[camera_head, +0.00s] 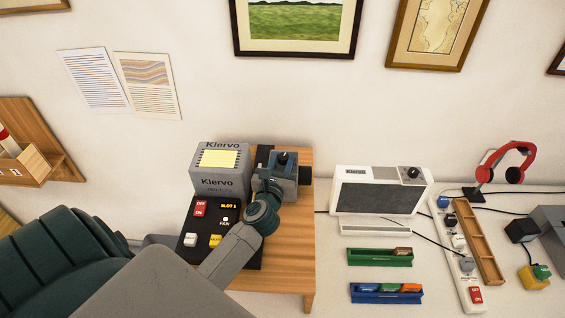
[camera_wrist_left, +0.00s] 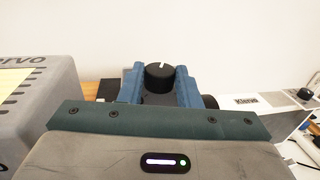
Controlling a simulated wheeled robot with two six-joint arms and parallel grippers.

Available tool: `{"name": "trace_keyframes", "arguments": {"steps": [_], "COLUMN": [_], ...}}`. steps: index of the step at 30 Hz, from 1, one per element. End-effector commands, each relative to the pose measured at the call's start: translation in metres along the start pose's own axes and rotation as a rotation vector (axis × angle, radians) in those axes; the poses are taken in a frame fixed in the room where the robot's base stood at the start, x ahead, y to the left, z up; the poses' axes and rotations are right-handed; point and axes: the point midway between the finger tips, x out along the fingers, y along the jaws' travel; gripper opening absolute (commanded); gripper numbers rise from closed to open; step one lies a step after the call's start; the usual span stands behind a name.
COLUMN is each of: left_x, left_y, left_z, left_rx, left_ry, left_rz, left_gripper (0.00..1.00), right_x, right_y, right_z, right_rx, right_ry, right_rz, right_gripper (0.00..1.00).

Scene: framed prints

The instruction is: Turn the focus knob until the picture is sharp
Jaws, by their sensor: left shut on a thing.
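The black knob (camera_head: 283,157) with a white mark on top stands by the back edge of the wooden stand. It also shows in the left wrist view (camera_wrist_left: 159,75), between two blue fingers. My left gripper (camera_head: 279,171) is shut on this knob, one finger on each side, with the knob's top showing above them. The body under the knob is mostly hidden by the gripper. My right gripper is not in view.
A black control panel (camera_head: 222,222) with red, white and yellow buttons lies before the box. The wooden stand (camera_head: 290,260) is bare at front right. A white speaker-like unit (camera_head: 380,200), green tray (camera_head: 365,258), blue tray (camera_head: 370,295) and power strip (camera_head: 468,285) stand to the right.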

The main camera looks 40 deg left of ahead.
Motion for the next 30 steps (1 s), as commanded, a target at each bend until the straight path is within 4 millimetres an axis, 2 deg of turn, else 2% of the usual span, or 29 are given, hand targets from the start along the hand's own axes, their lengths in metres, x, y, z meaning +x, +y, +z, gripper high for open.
{"name": "trace_keyframes", "arguments": {"steps": [10, 24, 25, 28, 30], "left_x": [0.0006, 0.0005, 0.0005, 0.0005, 0.0005], "left_y": [0.0066, 0.0071, 0.0071, 0.0071, 0.0071], "left_z": [-0.0006, -0.0003, -0.0003, -0.0003, -0.0002], "left_rx": [0.004, 0.000, 0.000, 0.000, 0.000], "left_ry": [0.001, 0.001, 0.001, 0.001, 0.000], "left_rz": [-0.265, -0.313, -0.313, -0.313, -0.312], "left_gripper": [0.08, 0.07, 0.34, 0.52, 0.52], "right_x": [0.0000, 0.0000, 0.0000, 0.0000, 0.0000], "right_y": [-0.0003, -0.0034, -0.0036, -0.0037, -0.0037], "right_z": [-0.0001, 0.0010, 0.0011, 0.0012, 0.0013], "right_rx": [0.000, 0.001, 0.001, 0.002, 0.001], "right_ry": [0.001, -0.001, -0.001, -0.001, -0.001], "right_rz": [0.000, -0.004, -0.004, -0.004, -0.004], "right_gripper": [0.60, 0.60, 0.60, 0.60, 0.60]}}
